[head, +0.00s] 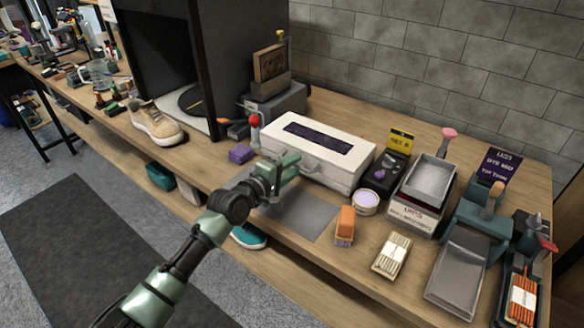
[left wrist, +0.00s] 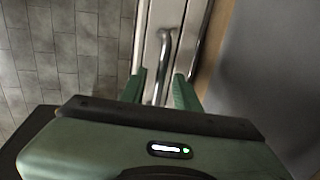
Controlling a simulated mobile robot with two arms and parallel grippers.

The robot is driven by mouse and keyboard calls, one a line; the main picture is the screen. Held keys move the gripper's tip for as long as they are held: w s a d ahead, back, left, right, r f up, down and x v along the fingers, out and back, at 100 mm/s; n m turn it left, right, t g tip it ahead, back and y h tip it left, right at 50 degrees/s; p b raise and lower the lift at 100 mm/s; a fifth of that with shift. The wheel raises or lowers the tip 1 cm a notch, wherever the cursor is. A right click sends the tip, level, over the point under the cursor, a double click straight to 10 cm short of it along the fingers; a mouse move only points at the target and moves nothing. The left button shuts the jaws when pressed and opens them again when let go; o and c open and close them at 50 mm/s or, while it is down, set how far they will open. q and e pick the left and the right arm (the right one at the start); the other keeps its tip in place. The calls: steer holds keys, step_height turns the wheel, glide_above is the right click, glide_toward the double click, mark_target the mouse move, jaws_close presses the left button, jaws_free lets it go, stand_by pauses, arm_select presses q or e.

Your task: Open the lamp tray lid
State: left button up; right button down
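The lamp tray (head: 350,178) is a white box on the bench with its lid (head: 345,145) down; a dark panel is set in the top. A handle (head: 312,168) sits on its front side. My left gripper (head: 289,165) is at the front of the box by the handle. In the left wrist view the gripper (left wrist: 160,92) is open, its two green fingers apart on either side of the metal handle bar (left wrist: 165,55). I cannot tell whether either finger touches the bar. My right gripper is not in view.
A grey mat (head: 305,215) lies in front of the box. An orange-topped brush (head: 345,222), a round tin (head: 365,202) and a grey tray (head: 430,180) stand to the right. A purple block (head: 240,153) and a beige sneaker (head: 157,124) are to the left.

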arm_select(q)
jaws_close()
stand_by(1.4)
